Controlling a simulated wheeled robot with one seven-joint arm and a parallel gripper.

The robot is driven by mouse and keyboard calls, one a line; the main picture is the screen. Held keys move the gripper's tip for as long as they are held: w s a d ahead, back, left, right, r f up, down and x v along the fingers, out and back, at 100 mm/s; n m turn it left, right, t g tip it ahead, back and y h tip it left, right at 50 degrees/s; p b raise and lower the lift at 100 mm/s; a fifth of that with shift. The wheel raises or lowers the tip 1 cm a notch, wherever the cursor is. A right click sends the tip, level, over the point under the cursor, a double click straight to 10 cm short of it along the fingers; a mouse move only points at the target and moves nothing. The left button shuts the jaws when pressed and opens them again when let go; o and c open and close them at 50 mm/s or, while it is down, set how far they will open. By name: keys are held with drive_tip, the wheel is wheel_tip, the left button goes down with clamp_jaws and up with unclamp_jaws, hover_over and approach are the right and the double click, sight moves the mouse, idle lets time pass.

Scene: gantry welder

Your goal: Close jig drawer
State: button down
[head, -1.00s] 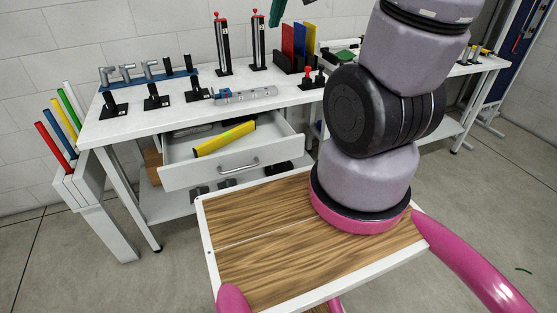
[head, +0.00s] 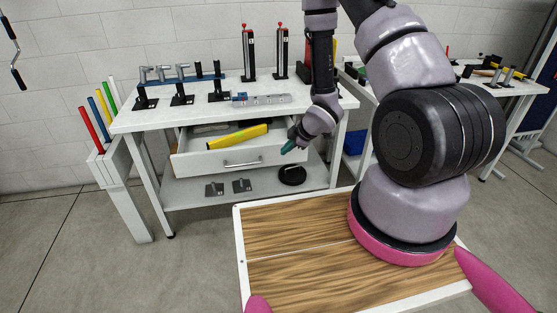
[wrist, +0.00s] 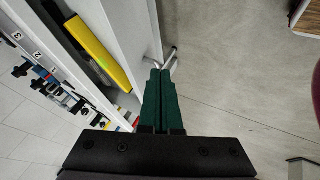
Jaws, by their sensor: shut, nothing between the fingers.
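The jig drawer (head: 220,158) is pulled out below the white bench top, with a yellow tool (head: 237,137) lying in it. Its metal handle (head: 243,163) is on the front panel. My gripper (head: 288,148) is shut and empty near the right end of the drawer front. In the wrist view my gripper's green fingers (wrist: 161,84) are together, and the handle (wrist: 168,60) shows just beyond their tips. I cannot tell whether the fingers touch the drawer. The yellow tool also shows in the wrist view (wrist: 97,52).
The bench top (head: 150,119) holds clamps, two upright posts and a grey rail. The lower shelf (head: 200,196) carries small black parts and a round black item (head: 291,175). A rack with coloured rods (head: 122,190) stands left of the bench. Floor shows in front.

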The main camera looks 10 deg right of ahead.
sight(272, 158)
drive_tip(key=x, duration=0.4)
drive_tip(key=w+x, duration=0.1)
drive_tip(key=x, duration=0.6)
drive_tip(key=shift+w+r, duration=0.1)
drive_tip(key=shift+w, duration=0.8)
